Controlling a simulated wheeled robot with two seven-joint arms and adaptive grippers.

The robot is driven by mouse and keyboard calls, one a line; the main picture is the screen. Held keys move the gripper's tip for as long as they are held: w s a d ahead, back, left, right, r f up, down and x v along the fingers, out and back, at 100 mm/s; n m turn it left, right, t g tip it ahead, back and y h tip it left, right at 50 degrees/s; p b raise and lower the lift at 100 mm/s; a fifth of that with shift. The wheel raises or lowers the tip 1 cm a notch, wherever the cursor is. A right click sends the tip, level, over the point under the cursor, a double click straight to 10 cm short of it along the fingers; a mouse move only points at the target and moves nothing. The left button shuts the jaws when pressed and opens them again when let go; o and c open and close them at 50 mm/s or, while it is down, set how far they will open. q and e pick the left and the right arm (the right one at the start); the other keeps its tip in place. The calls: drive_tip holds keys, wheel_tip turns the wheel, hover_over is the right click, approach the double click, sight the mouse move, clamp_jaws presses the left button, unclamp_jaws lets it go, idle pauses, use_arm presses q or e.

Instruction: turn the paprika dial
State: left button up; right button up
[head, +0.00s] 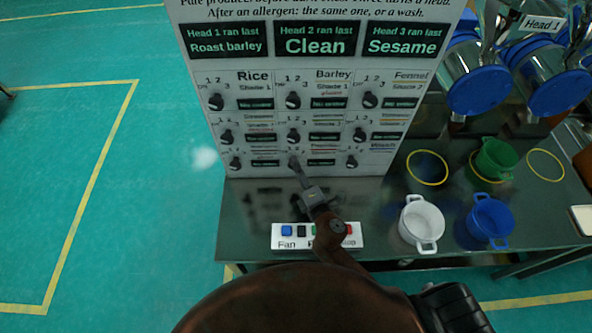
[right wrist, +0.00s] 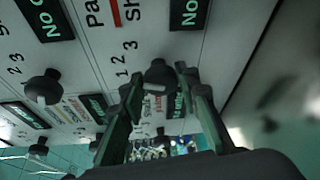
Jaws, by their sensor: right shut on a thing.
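The paprika dial (right wrist: 160,76) is a black knob in the middle of the panel's bottom row. The start of its label, "Pa", shows in the right wrist view. My right gripper (right wrist: 162,92) has a finger on each side of this knob and is shut on it. In the head view the right gripper (head: 297,168) reaches up to the panel (head: 213,125) and mostly hides the knob. Which number the dial points to is hard to tell. My left gripper is not in view.
Other black dials surround it, one close on the right (head: 352,161). Below is a button box (head: 277,241), partly behind my arm. A white pot (head: 422,222), a blue pot (head: 490,218) and a green pot (head: 497,157) stand on the dark table to the right.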

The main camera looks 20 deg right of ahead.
drive_tip(key=shift+m+b, duration=0.3)
idle(0.4)
drive_tip(key=o, duration=1.1)
drive_tip(key=s, duration=0.4)
drive_tip(key=s+d, duration=0.1)
drive_tip(key=s, duration=0.7)
drive_tip(key=shift+d+r, duration=0.15)
drive_tip(key=shift+r, duration=0.25)
drive_tip(key=shift+w, duration=0.1)
